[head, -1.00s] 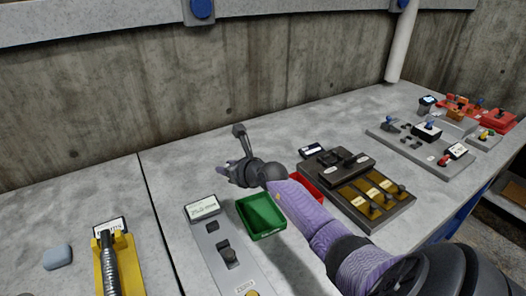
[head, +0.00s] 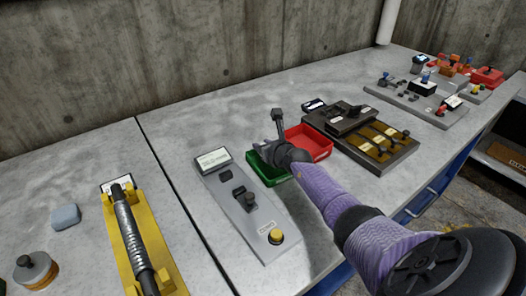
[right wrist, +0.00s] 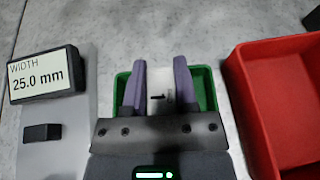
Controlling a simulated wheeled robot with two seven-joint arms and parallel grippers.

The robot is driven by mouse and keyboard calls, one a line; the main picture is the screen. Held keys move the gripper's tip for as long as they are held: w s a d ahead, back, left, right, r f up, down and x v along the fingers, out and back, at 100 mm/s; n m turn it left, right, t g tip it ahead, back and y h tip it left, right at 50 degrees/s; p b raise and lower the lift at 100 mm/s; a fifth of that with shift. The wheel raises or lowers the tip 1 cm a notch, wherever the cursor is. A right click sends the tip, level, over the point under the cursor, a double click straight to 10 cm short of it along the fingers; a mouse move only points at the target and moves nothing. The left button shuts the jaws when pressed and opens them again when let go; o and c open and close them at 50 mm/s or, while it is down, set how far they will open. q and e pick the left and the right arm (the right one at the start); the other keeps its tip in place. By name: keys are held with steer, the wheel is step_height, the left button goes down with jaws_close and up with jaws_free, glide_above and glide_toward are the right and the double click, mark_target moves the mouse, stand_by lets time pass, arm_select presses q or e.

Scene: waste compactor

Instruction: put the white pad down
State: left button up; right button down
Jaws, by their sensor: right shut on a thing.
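My right gripper (right wrist: 160,88) is shut on the white pad (right wrist: 160,76), which shows between the two purple fingers with a small dark mark on it. In the right wrist view, the fingers and pad lie over the green tray (right wrist: 206,78). I cannot tell whether the pad touches the tray's floor. In the head view, my right gripper (head: 268,142) is at the green tray (head: 259,168), and the pad is hidden there. My left gripper is not in view.
A red tray (head: 308,142) is right of the green one, also in the right wrist view (right wrist: 268,125). A grey panel with a width display (right wrist: 42,76) stands left. A dark block fixture (head: 375,150) is further right. Bare table lies behind the trays.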

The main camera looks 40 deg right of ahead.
steer(key=shift+s+a+f, duration=0.15)
steer(key=shift+s+f, duration=0.1)
steer(key=shift+f, duration=0.6)
steer(key=shift+s+a+f+b, duration=0.15)
steer(key=shift+f+b, duration=0.15)
steer(key=shift+b, duration=0.2)
steer(key=c, duration=0.5)
jaws_free()
steer(key=shift+c, duration=0.2)
steer(key=shift+o, duration=0.7)
steer(key=shift+r+p, duration=0.4)
steer(key=shift+r, duration=0.05)
steer(key=s+r+p, duration=0.1)
steer(key=p, duration=0.1)
steer(key=s+r+p, duration=0.2)
steer(key=p, duration=0.1)
steer(key=shift+a+p, duration=0.25)
steer(key=shift+p, duration=0.1)
steer(key=p+v, duration=0.5)
steer(key=v, duration=0.2)
steer(key=shift+f, duration=0.1)
steer(key=shift+s, duration=0.3)
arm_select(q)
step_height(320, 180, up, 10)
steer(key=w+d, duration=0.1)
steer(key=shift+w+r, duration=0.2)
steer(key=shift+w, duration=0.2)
